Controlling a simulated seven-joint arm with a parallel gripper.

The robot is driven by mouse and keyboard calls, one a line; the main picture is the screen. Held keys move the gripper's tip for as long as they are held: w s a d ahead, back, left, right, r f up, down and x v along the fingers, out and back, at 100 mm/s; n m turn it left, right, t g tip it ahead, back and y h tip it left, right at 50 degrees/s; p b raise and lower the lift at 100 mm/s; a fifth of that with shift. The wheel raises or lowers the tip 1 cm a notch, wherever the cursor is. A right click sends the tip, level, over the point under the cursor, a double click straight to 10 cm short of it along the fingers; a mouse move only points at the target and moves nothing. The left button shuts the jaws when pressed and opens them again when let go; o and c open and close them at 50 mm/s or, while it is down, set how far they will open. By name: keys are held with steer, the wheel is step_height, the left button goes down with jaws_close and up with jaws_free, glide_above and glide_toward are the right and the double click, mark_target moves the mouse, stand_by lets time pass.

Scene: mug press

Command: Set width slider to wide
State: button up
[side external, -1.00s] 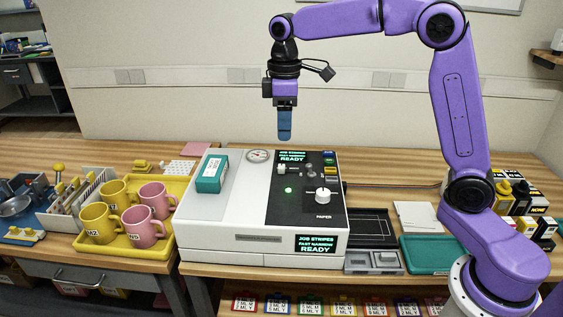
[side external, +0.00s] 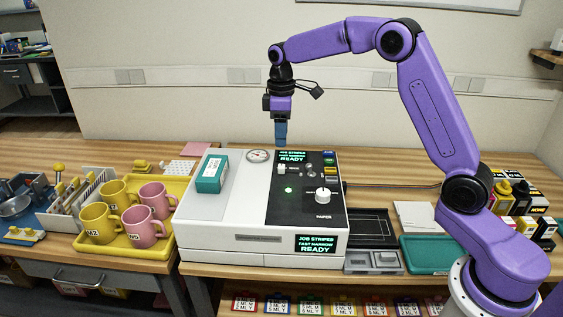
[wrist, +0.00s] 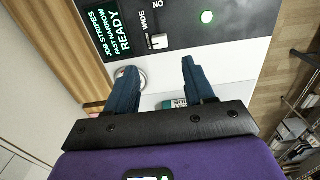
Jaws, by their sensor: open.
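The press (side external: 220,225) has a black control panel with a white slider knob (side external: 281,169) near its far left corner. In the wrist view the slider knob (wrist: 158,41) sits in a short slot beside the word WIDE. Both display readouts (side external: 317,244) show JOB STRIPES, FAST NARROW, READY. My gripper (side external: 280,142) hangs pointing down above the far edge of the press, apart from the slider. In the wrist view my gripper (wrist: 158,67) has its two blue fingers apart with nothing held between them.
A white dial (side external: 323,195) and other knobs stand on the panel, with a round gauge (side external: 258,155) at the far edge. A teal box (side external: 211,173) lies on the press top. A yellow tray (side external: 120,249) with several mugs is at left.

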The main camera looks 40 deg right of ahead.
mark_target(281, 166)
step_height(281, 166, down, 10)
steer(key=shift+r, duration=0.2)
jaws_close()
steer(key=shift+s+d, duration=1.45)
steer(key=shift+d, duration=0.05)
